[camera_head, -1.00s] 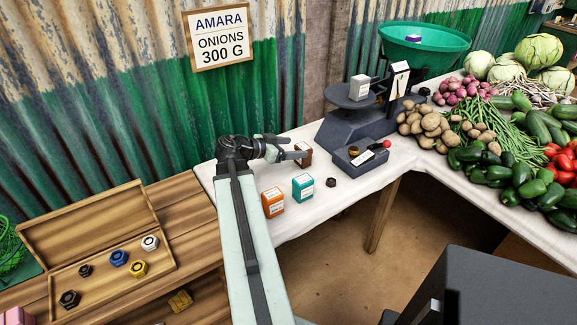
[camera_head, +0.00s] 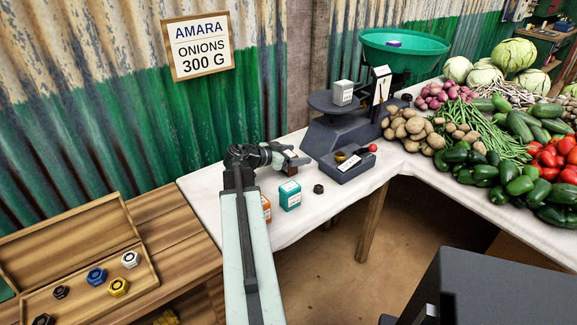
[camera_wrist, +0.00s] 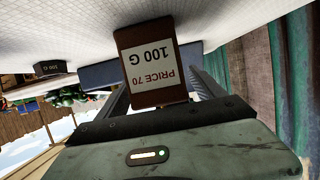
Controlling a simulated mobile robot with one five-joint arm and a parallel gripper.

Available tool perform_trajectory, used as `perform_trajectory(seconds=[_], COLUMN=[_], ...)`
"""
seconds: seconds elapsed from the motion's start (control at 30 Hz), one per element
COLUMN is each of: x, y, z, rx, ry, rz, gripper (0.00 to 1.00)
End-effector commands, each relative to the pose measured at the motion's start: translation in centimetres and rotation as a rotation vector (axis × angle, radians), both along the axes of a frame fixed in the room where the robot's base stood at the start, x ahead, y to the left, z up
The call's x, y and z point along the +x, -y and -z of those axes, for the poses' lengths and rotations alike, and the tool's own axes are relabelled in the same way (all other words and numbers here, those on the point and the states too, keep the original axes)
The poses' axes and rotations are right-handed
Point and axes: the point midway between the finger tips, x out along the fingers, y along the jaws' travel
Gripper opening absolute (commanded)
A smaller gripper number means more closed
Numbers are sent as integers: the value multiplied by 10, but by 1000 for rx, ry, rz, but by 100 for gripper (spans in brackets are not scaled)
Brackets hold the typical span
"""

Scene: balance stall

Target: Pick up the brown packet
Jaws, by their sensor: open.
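The brown packet (camera_head: 291,171) stands on the white tabletop, mostly hidden by my gripper (camera_head: 293,161) in the head view. In the wrist view the packet (camera_wrist: 150,62) appears upside down, with a white label reading "PRICE 70 100 G". My gripper (camera_wrist: 160,90) is open there, with one finger on each side of the packet's lower part in the picture. I cannot tell whether either finger touches it.
A teal packet (camera_head: 290,195) and a partly hidden orange packet (camera_head: 266,208) stand close by. A small dark weight (camera_head: 318,189) lies to the right. The scale (camera_head: 335,135) stands behind, with a white packet (camera_head: 342,93) on its plate.

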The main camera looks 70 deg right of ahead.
Motion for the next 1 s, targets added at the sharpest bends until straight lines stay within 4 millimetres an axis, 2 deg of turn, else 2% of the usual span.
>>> perform_trajectory(seconds=[0.07, 0.3, 0.53, 0.67, 0.77, 1.0], x=[0, 1, 1, 1, 1, 2], y=[0, -1, -1, -1, -1, -1], z=[-1, -1, -2, -11, -26, -78], rx=[0, 0, 0, 0, 0, 1], ry=[0, 0, -1, -1, -1, 0], rz=[0, 0, -1, -1, -1, -1], gripper=[75, 9, 7, 7, 7, 7])
